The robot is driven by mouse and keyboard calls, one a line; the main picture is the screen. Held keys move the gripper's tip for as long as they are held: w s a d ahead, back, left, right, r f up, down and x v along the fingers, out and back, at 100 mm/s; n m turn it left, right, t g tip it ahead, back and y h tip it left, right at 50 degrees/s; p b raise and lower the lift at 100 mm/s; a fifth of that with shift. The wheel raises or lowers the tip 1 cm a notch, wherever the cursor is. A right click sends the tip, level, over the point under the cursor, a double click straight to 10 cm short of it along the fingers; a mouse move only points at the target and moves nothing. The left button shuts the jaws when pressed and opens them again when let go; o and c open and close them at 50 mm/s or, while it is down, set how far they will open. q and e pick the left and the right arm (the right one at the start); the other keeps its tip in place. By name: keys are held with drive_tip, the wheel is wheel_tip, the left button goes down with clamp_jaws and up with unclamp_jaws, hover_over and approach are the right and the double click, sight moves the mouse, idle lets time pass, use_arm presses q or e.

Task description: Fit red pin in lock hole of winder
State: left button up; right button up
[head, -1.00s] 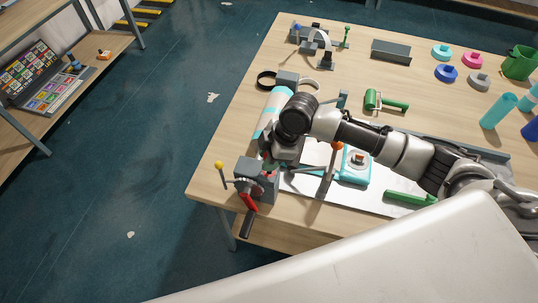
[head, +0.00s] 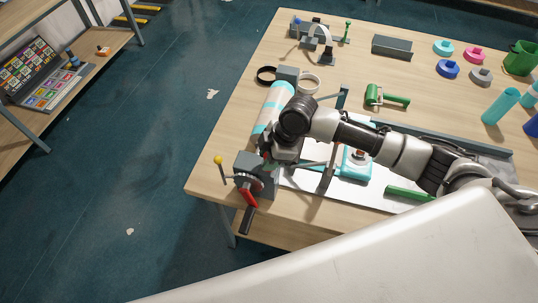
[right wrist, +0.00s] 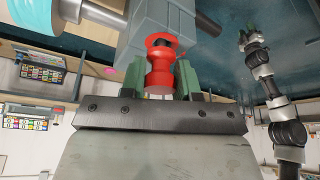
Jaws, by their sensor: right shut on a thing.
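The winder (head: 255,172) is a grey block at the table's front left corner, with a red crank (head: 249,195) and a dark handle below it. Its grey body (right wrist: 165,18) fills the top middle of the right wrist view. My right gripper (right wrist: 160,80) is shut on the red pin (right wrist: 160,62), which stands between its green fingers right at the winder's face. I cannot tell how deep the pin's far end is; the lock hole is hidden. In the head view my right gripper (head: 270,160) is mostly behind its own wrist. My left gripper (right wrist: 249,40) shows small and far off in the wrist view.
A yellow-knobbed lever (head: 219,162) stands left of the winder. A striped cyan and white roll (head: 272,108) lies behind it. A turquoise device (head: 357,165) and green-handled roller (head: 385,98) lie to the right.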

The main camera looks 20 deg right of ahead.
use_arm(q)
drive_tip(key=shift+f, duration=0.25)
use_arm(e)
drive_tip(key=shift+f, duration=0.5)
use_arm(q)
drive_tip(key=shift+f+b, duration=0.1)
drive_tip(key=shift+b, duration=0.25)
use_arm(e)
drive_tip(key=shift+s+a+f, duration=0.1)
drive_tip(key=shift+s+f, duration=0.1)
drive_tip(key=shift+f, duration=0.05)
drive_tip(key=o, duration=1)
drive_tip(key=shift+s+f, duration=0.1)
